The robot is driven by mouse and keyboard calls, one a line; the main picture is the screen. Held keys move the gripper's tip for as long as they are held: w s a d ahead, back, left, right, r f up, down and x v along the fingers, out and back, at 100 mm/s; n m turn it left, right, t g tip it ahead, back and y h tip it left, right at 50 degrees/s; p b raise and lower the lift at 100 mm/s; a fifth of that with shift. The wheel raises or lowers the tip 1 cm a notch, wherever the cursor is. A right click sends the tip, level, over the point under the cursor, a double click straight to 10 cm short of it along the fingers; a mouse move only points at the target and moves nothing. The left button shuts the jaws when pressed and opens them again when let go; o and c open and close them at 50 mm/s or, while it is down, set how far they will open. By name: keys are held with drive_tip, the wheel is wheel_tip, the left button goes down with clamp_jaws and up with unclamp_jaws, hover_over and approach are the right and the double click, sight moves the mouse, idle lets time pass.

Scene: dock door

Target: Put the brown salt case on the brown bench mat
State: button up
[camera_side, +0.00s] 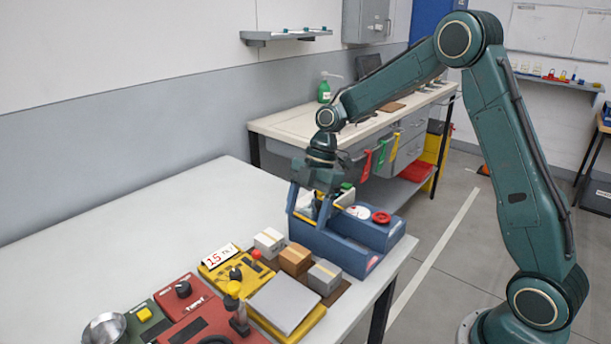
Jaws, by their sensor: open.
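A brown box (295,259), which looks like the brown salt case, stands between a white box (268,242) and a grey box (324,277). A dark brown mat (341,294) shows around the bases of these boxes, near the table's front right edge. The brown box appears to stand on it, though its base is partly hidden. My gripper (324,208) is open and points down over the blue toolbox, behind and to the right of the brown box and apart from it. The fingertips are partly hidden among the toolbox parts, and I cannot tell whether they touch anything.
The blue toolbox (352,243) with a raised handle stands at the table's right end. A yellow unit (228,269), a grey-white pad (284,303), a red control box (200,310) and a metal bowl (104,328) crowd the front. The white table (150,215) is clear behind them.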

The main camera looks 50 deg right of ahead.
drive_tip(key=shift+d+r, duration=0.25)
drive_tip(key=shift+r, duration=0.45)
drive_tip(key=s+a+r+m+t+h, duration=0.2)
drive_tip(key=s+r+m+t, duration=0.1)
drive_tip(key=s+r+m, duration=0.7)
drive_tip(key=s+d+r+m+t+h, duration=0.1)
drive_tip(key=s+m, duration=0.7)
drive_tip(key=s, duration=0.8)
drive_tip(key=shift+s+d+r+t+h, duration=0.2)
drive_tip(key=shift+s+r+t+h, duration=0.15)
drive_tip(key=shift+r+t+h, duration=0.45)
